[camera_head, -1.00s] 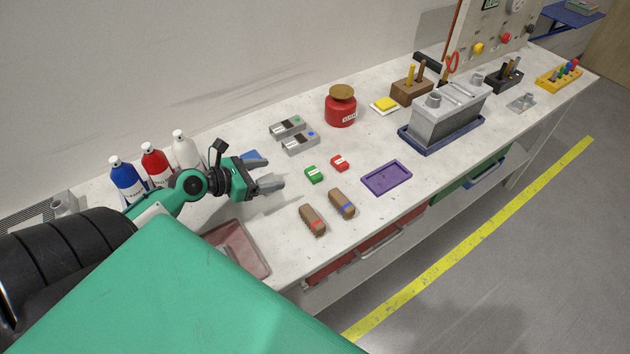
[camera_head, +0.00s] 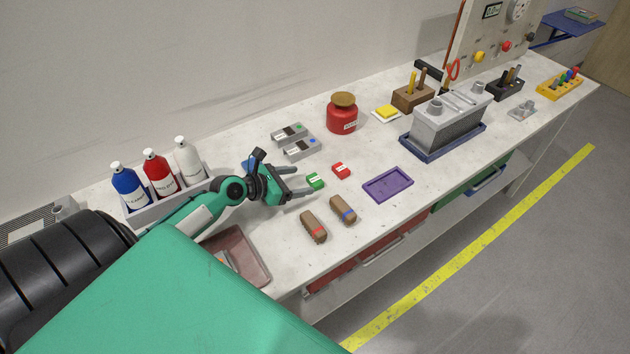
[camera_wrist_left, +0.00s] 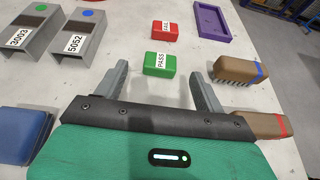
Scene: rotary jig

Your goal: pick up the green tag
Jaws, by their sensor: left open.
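The green tag (camera_head: 315,181) is a small block lying on the white bench. In the left wrist view the green tag (camera_wrist_left: 160,64) carries a white label reading PASS and lies just beyond and between the fingertips. My left gripper (camera_head: 304,182) is open and empty, its fingers pointing at the tag from the left. In the left wrist view the gripper (camera_wrist_left: 160,75) has one finger on each side, apart from the tag. My right gripper is not in view.
A red FAIL tag (camera_head: 341,170) lies just beyond the green one. Two grey brackets (camera_head: 301,147) (camera_head: 289,132) stand behind. A purple tray (camera_head: 388,185) lies to the right.

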